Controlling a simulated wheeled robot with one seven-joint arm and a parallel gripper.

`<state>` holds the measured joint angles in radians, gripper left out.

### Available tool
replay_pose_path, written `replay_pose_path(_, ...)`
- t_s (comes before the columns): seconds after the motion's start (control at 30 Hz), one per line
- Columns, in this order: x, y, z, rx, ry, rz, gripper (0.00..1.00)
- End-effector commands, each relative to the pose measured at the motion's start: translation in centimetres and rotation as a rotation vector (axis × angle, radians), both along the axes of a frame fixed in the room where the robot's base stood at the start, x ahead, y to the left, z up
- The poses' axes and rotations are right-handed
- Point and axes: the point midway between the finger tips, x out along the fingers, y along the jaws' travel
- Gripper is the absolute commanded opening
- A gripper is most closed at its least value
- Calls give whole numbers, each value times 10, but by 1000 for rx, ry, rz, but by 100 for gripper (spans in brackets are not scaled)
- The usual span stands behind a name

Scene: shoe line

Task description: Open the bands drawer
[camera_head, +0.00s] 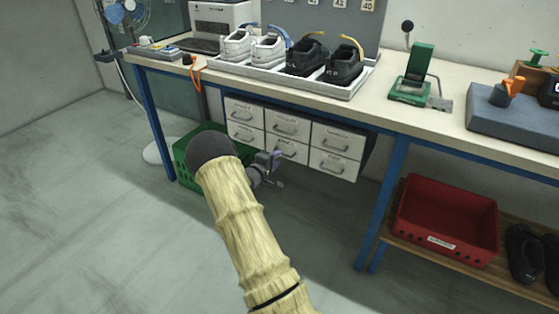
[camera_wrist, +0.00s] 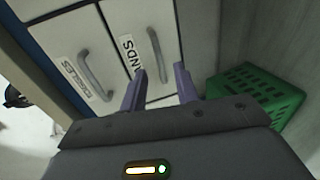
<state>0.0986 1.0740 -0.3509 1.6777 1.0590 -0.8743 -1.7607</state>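The bands drawer (camera_wrist: 132,22) is a white drawer front in the wrist view, its label partly hidden by my left finger so that only "ANDS" reads. It looks shut. Its grey bar handle (camera_wrist: 155,50) runs down the picture and ends in the gap between my fingertips. My gripper (camera_wrist: 159,72) is open, with purple fingers on either side of the handle's lower end. I cannot tell whether they touch it. In the head view, my gripper (camera_head: 274,168) is low in front of the white drawer unit (camera_head: 297,113), partly hidden by my arm.
Another labelled drawer (camera_wrist: 68,62) with its own handle is beside it on the left. A green crate (camera_wrist: 262,90) stands close on the right. The drawer unit hangs under the workbench (camera_head: 420,115). A red bin (camera_head: 445,215) sits on the low shelf to the right.

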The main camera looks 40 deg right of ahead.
Motion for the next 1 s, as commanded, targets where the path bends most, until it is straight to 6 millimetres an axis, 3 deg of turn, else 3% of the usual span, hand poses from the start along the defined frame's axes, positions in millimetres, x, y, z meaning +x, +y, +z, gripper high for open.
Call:
replay_pose_path(0.2,11,-25,-7,0,0,2,31)
replay_pose_path(0.53,12,-31,-7,0,0,-2,31)
replay_pose_path(0.57,11,-31,-7,0,0,-2,29)
replay_pose_path(0.7,12,-31,-7,0,0,-2,1)
replay_pose_path(1.0,12,-29,-7,0,0,1,0)
